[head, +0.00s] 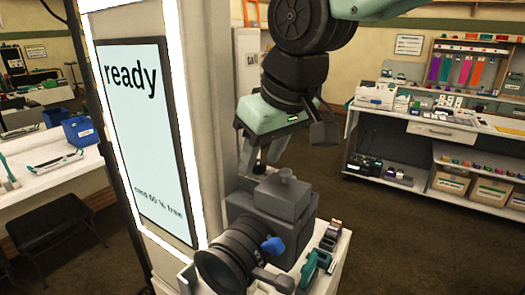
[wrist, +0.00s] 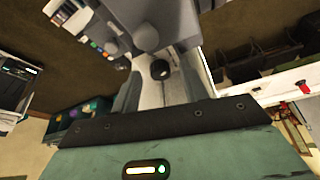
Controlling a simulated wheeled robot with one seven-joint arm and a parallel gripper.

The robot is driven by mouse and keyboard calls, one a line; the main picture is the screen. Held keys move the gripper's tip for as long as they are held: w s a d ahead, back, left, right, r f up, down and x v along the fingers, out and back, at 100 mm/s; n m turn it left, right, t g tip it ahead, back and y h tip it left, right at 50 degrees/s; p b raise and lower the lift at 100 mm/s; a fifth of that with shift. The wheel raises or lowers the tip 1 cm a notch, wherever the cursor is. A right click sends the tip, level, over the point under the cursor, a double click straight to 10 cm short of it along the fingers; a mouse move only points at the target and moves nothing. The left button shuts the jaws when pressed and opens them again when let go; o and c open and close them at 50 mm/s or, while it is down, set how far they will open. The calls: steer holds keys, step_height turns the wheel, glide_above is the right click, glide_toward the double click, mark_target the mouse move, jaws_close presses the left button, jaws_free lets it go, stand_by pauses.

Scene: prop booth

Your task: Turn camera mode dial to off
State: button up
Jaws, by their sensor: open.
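The grey camera (head: 285,210) stands on a white stand, its large dark lens (head: 225,262) pointing toward the lower left. A blue knob (head: 272,245) sits on its front, beside the lens. My gripper (head: 264,160) is open, pointing down just behind and above the camera body. In the wrist view, a small dark round knob (wrist: 160,70) lies between the open fingers of my gripper (wrist: 160,82), with grey camera parts (wrist: 152,38) beyond it. I see no clear contact. I cannot tell whether this knob is the mode dial, and no dial markings are readable.
A white pillar with a lit screen reading "ready" (head: 140,130) stands close to the camera's left. Small green and dark items (head: 318,262) lie on the stand at its right. A loaded shelf unit (head: 425,130) is at the right; the brown floor between is clear.

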steer(key=shift+f, duration=0.15)
jaws_close()
steer(key=shift+w+n, duration=0.1)
steer(key=shift+n, duration=0.3)
steer(key=n+b, duration=0.1)
steer(key=n, duration=0.1)
steer(key=n+g+y+b, duration=0.1)
steer(key=n+g+b, duration=0.1)
steer(key=n, duration=0.1)
steer(key=shift+w+d+f+n+y, duration=0.1)
steer(key=shift+w+d+n+y, duration=0.05)
steer(key=shift+w+n+y, duration=0.15)
steer(key=n+g, duration=0.1)
steer(key=n, duration=0.1)
steer(key=n+g+b, duration=0.1)
steer(key=n, duration=0.2)
steer(key=shift+w, duration=0.1)
steer(key=shift+n, duration=0.4)
